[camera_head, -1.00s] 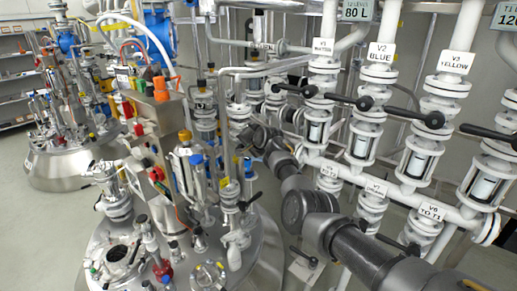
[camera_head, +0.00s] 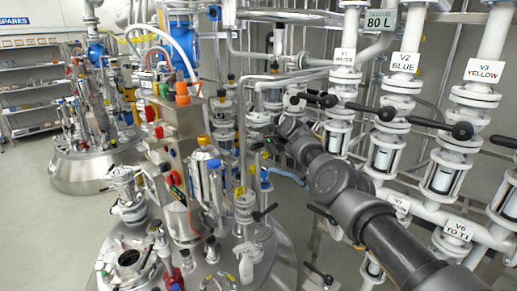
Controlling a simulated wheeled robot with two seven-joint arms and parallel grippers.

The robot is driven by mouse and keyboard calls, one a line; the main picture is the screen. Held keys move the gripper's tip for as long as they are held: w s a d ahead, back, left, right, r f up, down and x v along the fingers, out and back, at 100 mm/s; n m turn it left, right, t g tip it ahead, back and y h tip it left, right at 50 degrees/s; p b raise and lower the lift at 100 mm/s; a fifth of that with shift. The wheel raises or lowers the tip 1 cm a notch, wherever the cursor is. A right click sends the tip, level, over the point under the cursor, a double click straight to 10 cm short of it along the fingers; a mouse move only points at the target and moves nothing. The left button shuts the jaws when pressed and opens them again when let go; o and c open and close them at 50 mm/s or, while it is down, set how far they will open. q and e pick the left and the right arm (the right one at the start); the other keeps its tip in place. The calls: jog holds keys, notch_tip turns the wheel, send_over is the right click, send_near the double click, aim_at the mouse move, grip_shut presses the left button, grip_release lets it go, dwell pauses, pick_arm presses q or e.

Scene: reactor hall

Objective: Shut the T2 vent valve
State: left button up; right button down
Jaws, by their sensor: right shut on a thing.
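My right arm comes in from the lower right and reaches up and left between the near vessel (camera_head: 285,262) and the white valve columns. My right gripper (camera_head: 268,143) is at its far end, small among the pipes behind the near vessel's fittings. It is shut on a small part there, which seems to be the T2 vent valve's handle. The fingers and that part are mostly hidden by pipes and by my own wrist, so the handle's angle cannot be told. No T2 vent label is readable. My left gripper is out of view.
White valve columns with black levers and tags V1 (camera_head: 346,59), V2 (camera_head: 405,62) and V3 (camera_head: 485,71) stand close on the right. The near vessel's lid is crowded with fittings. Another steel vessel (camera_head: 95,172) stands farther left. The floor (camera_head: 35,225) at left is clear.

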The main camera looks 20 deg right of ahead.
jog(key=shift+w+d+r, duration=0.1)
jog(key=shift+d+r, duration=0.05)
jog(key=shift+r, duration=0.2)
jog(key=c, duration=1.5)
grip_release()
jog(key=shift+c, duration=0.2)
jog(key=shift+o, duration=1.1)
jog(key=shift+f, duration=0.2)
jog(key=b+v, duration=0.1)
jog(key=v, duration=0.9)
jog(key=shift+s, duration=0.4)
